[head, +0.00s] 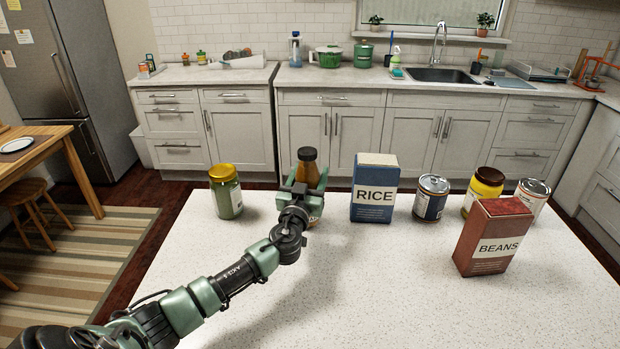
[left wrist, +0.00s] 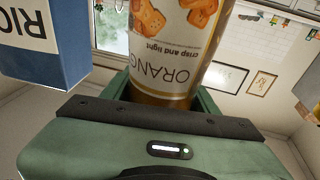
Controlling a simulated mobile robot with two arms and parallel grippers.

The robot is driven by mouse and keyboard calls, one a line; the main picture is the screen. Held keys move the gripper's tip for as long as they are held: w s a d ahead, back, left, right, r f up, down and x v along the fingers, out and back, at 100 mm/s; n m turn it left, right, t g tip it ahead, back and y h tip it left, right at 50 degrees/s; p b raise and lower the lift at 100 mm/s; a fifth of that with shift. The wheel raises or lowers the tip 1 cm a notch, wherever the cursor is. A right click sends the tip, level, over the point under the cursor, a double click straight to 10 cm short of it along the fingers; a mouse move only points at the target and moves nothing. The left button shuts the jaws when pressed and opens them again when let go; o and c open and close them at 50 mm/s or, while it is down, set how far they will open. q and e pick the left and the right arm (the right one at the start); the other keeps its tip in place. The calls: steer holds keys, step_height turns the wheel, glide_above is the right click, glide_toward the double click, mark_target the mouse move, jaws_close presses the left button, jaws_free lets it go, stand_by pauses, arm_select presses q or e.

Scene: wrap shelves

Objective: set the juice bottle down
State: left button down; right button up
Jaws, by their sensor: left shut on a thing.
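The juice bottle (head: 308,171), orange with a dark cap, stands upright over the far part of the white speckled counter (head: 345,290). My left gripper (head: 306,188) is shut around its body. In the left wrist view, the bottle's label (left wrist: 168,72) appears upside down between the jaws, reading "ORANG" and "crisp and light". The gripper and wrist hide most of the bottle's lower part, so I cannot tell whether its base touches the counter. My right gripper is not in view.
A green jar with a yellow lid (head: 226,192) stands left of the bottle. A blue rice box (head: 373,188) stands close on its right. Farther right are a can (head: 430,198), a yellow jar (head: 483,189), another can (head: 532,196) and a red beans box (head: 492,238). The near counter is clear.

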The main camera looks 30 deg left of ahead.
arm_select(q)
steer(key=shift+f, duration=0.35)
steer(key=shift+f, duration=0.15)
steer(key=shift+c, duration=2.1)
jaws_free()
